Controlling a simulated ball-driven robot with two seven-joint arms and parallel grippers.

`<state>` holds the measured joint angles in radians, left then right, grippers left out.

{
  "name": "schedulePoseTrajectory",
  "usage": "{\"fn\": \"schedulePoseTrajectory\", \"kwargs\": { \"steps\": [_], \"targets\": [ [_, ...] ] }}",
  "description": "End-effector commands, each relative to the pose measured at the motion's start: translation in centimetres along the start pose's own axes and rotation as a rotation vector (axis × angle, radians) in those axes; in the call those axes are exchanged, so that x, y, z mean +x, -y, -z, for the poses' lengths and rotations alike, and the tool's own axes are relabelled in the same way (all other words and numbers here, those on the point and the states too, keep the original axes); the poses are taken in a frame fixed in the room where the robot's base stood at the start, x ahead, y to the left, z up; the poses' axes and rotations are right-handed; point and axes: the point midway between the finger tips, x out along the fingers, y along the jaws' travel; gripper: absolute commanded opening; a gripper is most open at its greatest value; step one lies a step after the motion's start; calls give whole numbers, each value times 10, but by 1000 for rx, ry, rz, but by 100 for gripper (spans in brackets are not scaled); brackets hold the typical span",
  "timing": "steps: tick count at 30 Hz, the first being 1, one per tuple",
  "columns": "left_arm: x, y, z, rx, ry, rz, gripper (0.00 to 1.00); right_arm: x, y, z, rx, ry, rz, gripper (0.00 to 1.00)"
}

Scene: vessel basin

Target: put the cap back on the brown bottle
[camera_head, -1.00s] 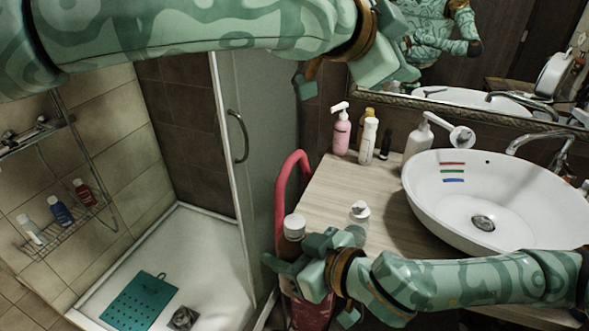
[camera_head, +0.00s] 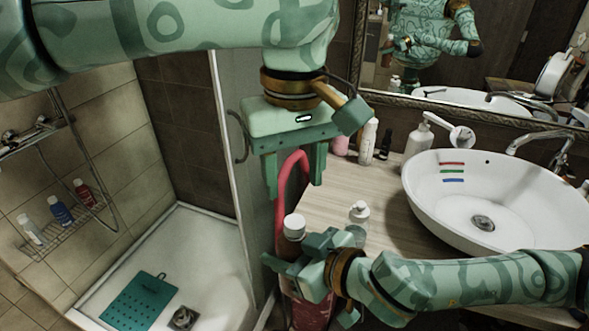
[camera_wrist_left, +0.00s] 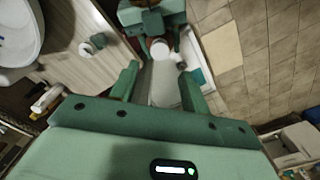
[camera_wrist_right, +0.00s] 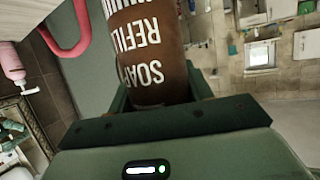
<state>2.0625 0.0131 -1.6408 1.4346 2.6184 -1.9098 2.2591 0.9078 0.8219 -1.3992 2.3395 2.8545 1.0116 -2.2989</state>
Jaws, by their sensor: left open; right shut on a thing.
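The brown bottle (camera_wrist_right: 150,50) with white lettering is clamped in my right gripper (camera_head: 282,263) beside the counter's front corner. In the head view, only a little of its brown body shows above the jaws. A white round cap-like top (camera_head: 294,226) shows at the bottle's upper end and in the left wrist view (camera_wrist_left: 160,48); I cannot tell whether it is seated. My left gripper (camera_head: 295,188) is open and empty, above the bottle with its fingers pointing down. In the left wrist view, the white top shows beyond and between the fingers (camera_wrist_left: 158,86).
A white basin (camera_head: 430,205) is at the right. Several bottles, including a white one (camera_head: 369,142), stand at the back. A red curved bar (camera_head: 281,190) rises by the counter's left edge.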

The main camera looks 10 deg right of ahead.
Motion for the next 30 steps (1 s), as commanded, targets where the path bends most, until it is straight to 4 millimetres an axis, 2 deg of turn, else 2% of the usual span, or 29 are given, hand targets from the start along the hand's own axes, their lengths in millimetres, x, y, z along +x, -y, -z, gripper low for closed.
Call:
{"fn": "schedulePoseTrajectory", "kwargs": {
  "steps": [8, 21, 30],
  "targets": [
    [5, 0, 0, 2, 1, 0, 46, 0, 0, 0, 0, -1, 0, 0],
    [67, 0, 0, 1, 2, -1, 46, 0, 0, 0, 0, -1, 0, 0],
    [80, 0, 0, 1, 0, -2, 46, 0, 0, 0, 0, -1, 0, 0]
  ]
}}
